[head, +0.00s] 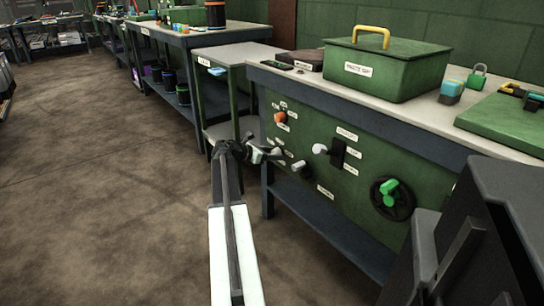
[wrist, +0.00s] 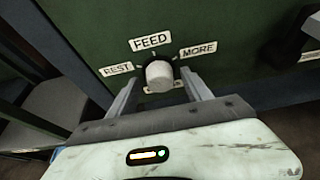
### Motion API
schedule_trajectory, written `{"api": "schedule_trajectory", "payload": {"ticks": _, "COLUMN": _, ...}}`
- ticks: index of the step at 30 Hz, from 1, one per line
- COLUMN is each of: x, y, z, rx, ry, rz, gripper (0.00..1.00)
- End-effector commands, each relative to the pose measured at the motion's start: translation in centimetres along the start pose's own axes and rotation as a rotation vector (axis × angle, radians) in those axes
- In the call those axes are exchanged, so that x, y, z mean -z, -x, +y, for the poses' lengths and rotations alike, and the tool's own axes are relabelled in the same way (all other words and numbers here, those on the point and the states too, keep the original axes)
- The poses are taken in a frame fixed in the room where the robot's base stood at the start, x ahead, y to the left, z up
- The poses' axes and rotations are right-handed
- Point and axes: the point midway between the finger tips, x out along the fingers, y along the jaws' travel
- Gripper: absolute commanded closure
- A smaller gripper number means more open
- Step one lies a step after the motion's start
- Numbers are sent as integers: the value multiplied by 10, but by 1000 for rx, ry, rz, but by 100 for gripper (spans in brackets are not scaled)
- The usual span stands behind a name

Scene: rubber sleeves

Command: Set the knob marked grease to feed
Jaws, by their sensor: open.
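A pale round knob (wrist: 159,76) stands out from the green panel in the wrist view. Small plates around it read REST (wrist: 116,69) at left, FEED (wrist: 150,42) above and MORE (wrist: 198,49) at upper right. I cannot tell where its pointer aims, and no plate reading grease is legible. My gripper (wrist: 160,82) is open, with one finger on each side of the knob; I see no clear contact.
The same panel carries an orange knob (head: 280,118), a dark switch with a pale lever end (head: 320,149), and a black wheel with a green handle (head: 388,196). A green box (head: 385,72) with a yellow handle stands on the bench top. Open floor (head: 110,190) lies at left.

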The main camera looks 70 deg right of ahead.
Motion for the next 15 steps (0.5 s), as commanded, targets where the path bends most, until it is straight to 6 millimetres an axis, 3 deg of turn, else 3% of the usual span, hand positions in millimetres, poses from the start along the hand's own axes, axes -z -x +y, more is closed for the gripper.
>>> {"api": "schedule_trajectory", "payload": {"ticks": 1, "x": 0, "y": 0, "z": 0, "rx": 0, "ry": 0, "rz": 0, "gripper": 45}}
{"api": "schedule_trajectory", "payload": {"ticks": 7, "x": 0, "y": 0, "z": 0, "rx": 0, "ry": 0, "rz": 0, "gripper": 100}}
{"api": "schedule_trajectory", "payload": {"ticks": 15, "x": 0, "y": 0, "z": 0, "rx": -10, "ry": -20, "rz": -1, "gripper": 100}}
